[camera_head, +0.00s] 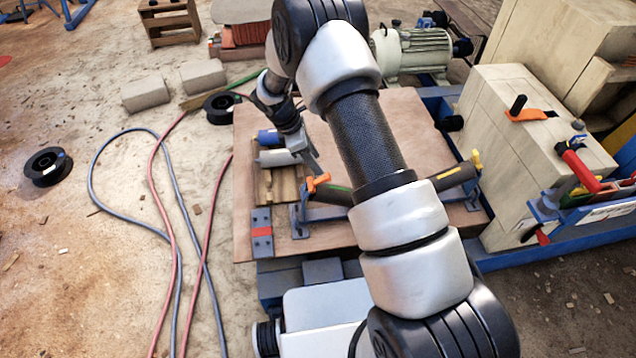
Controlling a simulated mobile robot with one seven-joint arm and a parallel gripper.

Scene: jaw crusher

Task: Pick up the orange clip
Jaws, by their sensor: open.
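A small orange clip (317,182) is on the wooden board (410,118), at the left end of a dark bar or tube with a green band. My gripper (309,160) points down just above and left of the clip, close to it in the picture. Its jaws are open, and I see nothing held between them. I cannot tell the exact gap between fingertips and clip. A second orange piece (526,115), with a black upright handle, lies on the beige block (490,110) at the right.
Beside my gripper are a blue cylinder (268,137) and a grey cylinder (277,157). A blue bracket (300,222) stands in front of the clip. A motor (412,52) is behind my arm. Hoses (152,190) and a black spool (47,166) lie on the floor at left.

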